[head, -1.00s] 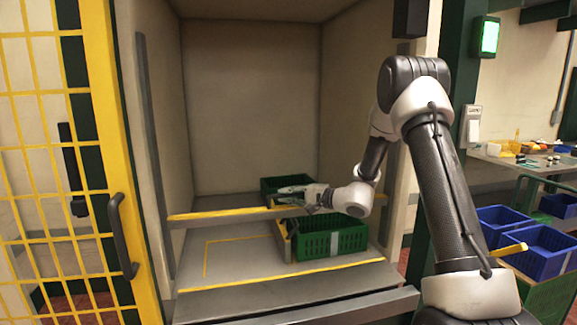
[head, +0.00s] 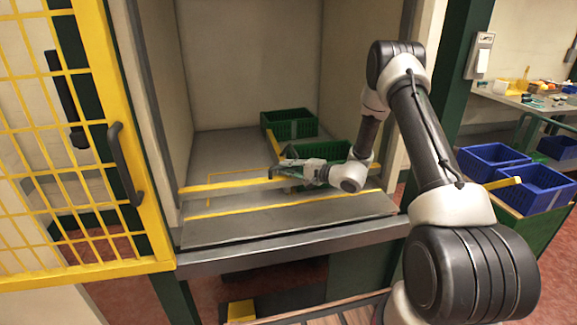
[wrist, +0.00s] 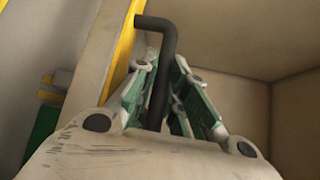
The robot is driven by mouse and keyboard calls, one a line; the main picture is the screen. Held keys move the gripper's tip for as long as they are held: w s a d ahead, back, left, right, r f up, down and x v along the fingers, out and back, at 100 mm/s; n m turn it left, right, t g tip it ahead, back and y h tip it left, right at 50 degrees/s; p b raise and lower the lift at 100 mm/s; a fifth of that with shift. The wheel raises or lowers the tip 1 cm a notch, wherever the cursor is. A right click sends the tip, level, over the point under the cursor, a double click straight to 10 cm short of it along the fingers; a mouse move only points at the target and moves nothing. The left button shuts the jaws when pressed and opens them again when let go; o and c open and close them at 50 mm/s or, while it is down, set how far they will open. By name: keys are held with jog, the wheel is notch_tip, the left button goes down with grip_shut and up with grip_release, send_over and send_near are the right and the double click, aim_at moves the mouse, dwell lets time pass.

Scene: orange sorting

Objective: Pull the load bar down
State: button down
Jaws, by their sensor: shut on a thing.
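The load bar (head: 225,187) is a grey bar with a yellow top edge. It spans the front of the bay, low over the bay floor. My gripper (head: 279,172) is at the middle of the bar in the head view. In the wrist view my gripper (wrist: 165,78) is shut on the bar's black bent handle (wrist: 167,45), which stands between the green-padded fingers. The bar's yellow edge (wrist: 122,48) runs alongside. My wrist hides part of the bar's right half.
Two green crates stand in the bay, one at the back (head: 290,124) and one nearer (head: 325,150), partly behind my wrist. A yellow mesh gate (head: 160,225) stands at left. Blue bins (head: 535,190) stand at right.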

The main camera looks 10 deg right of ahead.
jog(key=shift+s+f, duration=0.1)
jog(key=shift+f, duration=0.25)
jog(key=c, duration=1.5)
grip_release()
jog(key=shift+o, duration=0.2)
jog(key=v, duration=1.2)
jog(key=shift+r, duration=0.2)
